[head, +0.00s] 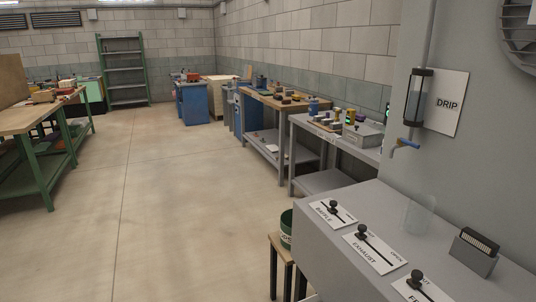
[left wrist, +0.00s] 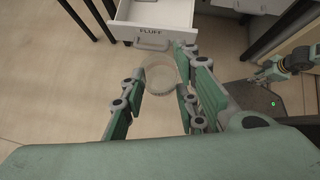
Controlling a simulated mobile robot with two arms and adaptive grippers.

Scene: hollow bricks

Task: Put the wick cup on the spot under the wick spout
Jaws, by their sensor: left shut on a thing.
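My left gripper (left wrist: 168,108) is shut on a clear, round, cup-like thing (left wrist: 160,74) in the left wrist view. Its pale rim shows between the fingers, above the floor and near a white drawer labelled FLUFF. No label shows on it, so I cannot tell whether it is the wick cup. No spout marked wick and no marked spot show. In the head view a tap with a blue handle (head: 407,145) hangs below a dark cylinder beside a DRIP sign (head: 450,103). Part of my right arm, with its gripper (left wrist: 256,76), shows small at the right of the left wrist view.
A grey bench (head: 322,240) holds sliding levers labelled BAFFLE and EXHAUST, a clear upright piece (head: 419,214) and a grey block (head: 475,252). A green container (head: 286,228) stands on a stool beside it. The white FLUFF drawer (left wrist: 150,32) juts out.

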